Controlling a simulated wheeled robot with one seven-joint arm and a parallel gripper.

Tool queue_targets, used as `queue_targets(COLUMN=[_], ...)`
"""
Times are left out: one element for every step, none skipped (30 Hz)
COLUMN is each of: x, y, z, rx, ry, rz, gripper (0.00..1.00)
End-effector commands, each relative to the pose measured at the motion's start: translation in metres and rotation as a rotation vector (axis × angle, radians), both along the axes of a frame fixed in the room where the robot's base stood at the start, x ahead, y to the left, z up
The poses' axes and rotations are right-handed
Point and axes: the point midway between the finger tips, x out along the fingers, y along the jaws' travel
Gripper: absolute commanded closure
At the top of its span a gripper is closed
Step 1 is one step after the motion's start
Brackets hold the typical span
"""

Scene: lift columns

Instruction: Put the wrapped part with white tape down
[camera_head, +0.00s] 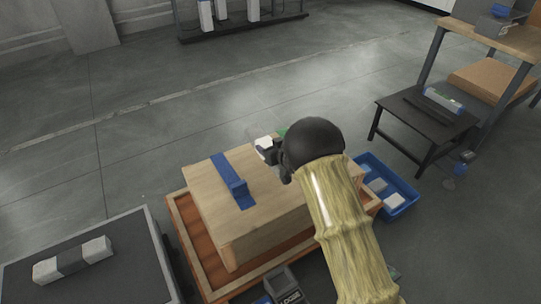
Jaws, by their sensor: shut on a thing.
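My gripper (270,156) is beyond the black rounded end of my arm, over the far right part of a wooden box (216,206). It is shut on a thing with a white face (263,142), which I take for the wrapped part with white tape. Most of that part is hidden behind my gripper and arm, and a bit of green shows beside it. I cannot tell whether it touches the box top.
The box stands on an orange-brown tray (188,232). A dark table (110,282) at left holds a white-and-grey part (73,260). A blue bin (410,190) with white pieces is at right. Farther right, a low black table (420,122) holds a long part (443,101).

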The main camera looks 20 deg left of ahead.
Motion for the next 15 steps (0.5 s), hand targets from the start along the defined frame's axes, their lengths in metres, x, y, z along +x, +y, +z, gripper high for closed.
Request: queue_targets(x=[0.0,0.0,0.0,0.0,0.0,0.0,0.0,0.0,0.001,0.001,0.001,0.001,0.001,0.001,0.001], y=[0.001,0.001,0.001,0.001,0.001,0.001,0.001,0.001,0.001,0.0,0.0,0.001,0.0,0.0,0.001], z=[-0.011,-0.016,-0.023,-0.028,-0.033,-0.038,-0.041,-0.044,-0.045,-0.045,-0.044,-0.043,-0.043,-0.043,-0.043], rx=[0.0,-0.001,-0.001,0.0,0.0,0.002,0.002,0.002,0.002,0.002,0.002,0.002,0.002,0.002,0.003], ry=[0.0,0.0,0.0,0.0,-0.001,-0.001,-0.001,-0.001,-0.003,-0.003,-0.003,-0.003,-0.003,-0.003,-0.003], rz=[0.001,0.001,0.001,0.001,0.001,0.001,0.001,0.0,0.0,0.0,0.0,0.0,0.0,0.0,0.0], gripper=[0.85,0.85,0.85,0.85,0.85,0.85,0.85,0.85,0.85,0.85,0.85,0.85,0.85,0.85,0.85])
